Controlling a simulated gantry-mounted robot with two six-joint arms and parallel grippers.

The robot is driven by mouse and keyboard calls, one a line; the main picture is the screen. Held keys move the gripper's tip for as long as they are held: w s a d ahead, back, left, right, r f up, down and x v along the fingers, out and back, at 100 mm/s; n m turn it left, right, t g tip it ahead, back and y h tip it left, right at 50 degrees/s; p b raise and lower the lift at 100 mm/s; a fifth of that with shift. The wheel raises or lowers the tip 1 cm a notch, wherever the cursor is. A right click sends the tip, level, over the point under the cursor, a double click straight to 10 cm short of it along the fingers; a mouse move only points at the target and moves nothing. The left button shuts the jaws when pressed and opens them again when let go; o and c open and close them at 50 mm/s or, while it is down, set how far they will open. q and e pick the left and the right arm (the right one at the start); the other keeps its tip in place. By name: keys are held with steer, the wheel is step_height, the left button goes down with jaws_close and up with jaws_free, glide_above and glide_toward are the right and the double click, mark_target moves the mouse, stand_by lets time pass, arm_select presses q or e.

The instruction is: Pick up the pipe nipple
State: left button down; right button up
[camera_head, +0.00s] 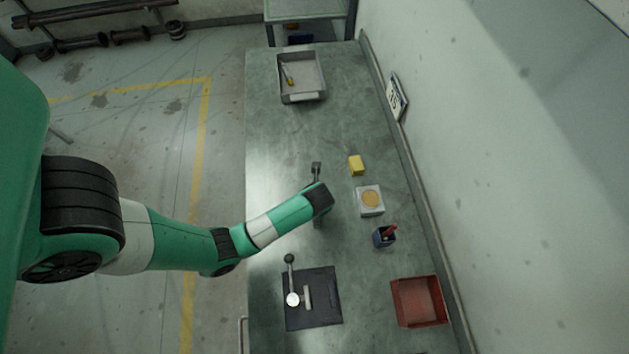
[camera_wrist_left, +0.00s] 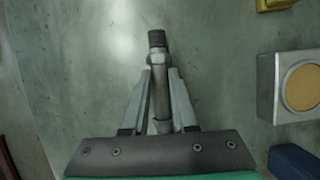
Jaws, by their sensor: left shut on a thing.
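The pipe nipple (camera_wrist_left: 157,58) is a grey metal tube with a dark threaded end and a wider collar below it. It lies lengthwise between the fingers of my left gripper (camera_wrist_left: 160,88), which is shut on it, and its threaded end sticks out past the fingertips. In the head view my left gripper (camera_head: 316,180) is over the middle of the green-grey workbench (camera_head: 275,140), left of a yellow block. I cannot tell whether the nipple touches the bench. Its lower end is partly hidden by the gripper. My right gripper is not in view.
Right of my gripper are the yellow block (camera_head: 356,165), a pale box with a tan disc (camera_head: 369,200) and a small blue holder (camera_head: 384,238). A black mat (camera_head: 325,317) with metal parts and a red bin (camera_head: 418,302) are nearer. A grey tray (camera_head: 302,76) stands far back.

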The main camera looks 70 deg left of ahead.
arm_select(q)
steer(key=shift+r, duration=0.1)
steer(key=shift+r+p, duration=0.3)
steer(key=shift+r, duration=0.25)
steer(key=v, duration=0.1)
steer(key=p+v, duration=0.1)
steer(key=v, duration=0.1)
steer(key=shift+w+a+r, duration=0.1)
steer(key=shift+a+r, duration=0.05)
steer(key=shift+a, duration=0.1)
steer(key=s+d+r+p, duration=0.2)
steer(key=d+r+p, duration=0.1)
steer(key=d, duration=0.3)
steer(key=s+d+r+p, duration=0.3)
steer(key=d+r, duration=0.2)
steer(key=d, duration=0.1)
steer(key=shift+s+r+p, duration=0.25)
steer(key=shift+r+p, duration=0.05)
steer(key=shift+p, duration=0.05)
steer(key=shift+d+y, duration=0.1)
steer(key=shift+y, duration=0.2)
